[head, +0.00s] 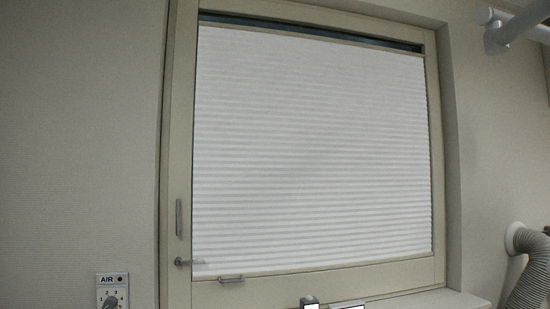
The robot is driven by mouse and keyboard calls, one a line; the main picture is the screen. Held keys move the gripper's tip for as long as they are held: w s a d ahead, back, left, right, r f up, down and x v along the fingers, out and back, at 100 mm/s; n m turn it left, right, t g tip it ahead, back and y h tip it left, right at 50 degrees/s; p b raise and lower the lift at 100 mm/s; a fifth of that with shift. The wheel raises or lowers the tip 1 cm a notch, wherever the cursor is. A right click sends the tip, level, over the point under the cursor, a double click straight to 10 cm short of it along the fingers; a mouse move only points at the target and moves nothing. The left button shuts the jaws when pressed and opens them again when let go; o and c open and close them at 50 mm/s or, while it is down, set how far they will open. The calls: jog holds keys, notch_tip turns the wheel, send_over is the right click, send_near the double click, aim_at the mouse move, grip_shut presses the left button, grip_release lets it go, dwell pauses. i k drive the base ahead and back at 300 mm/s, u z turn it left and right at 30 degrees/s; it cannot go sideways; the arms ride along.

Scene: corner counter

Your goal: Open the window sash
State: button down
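The window sash (180,120) has a beige frame and looks closed in its surround. A white pleated blind (310,150) covers nearly all of its pane, with a thin dark strip of glass along the top. A slim upright grey handle (179,218) is on the sash's left side. My gripper does not show clearly in the head view.
A small pull (231,279) is at the blind's bottom left. Two small objects (309,302) (348,304), cut off, show at the bottom edge. A control marked AIR (112,290) is lower left. A ribbed hose (530,270) and white pipe (518,26) are at right.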

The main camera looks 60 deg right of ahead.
aim_at(308, 152)
jog(key=z, duration=1.5)
jog(key=k, duration=0.65)
jog(key=u, duration=0.8)
jog(key=i, duration=1)
jog(key=z, duration=0.6)
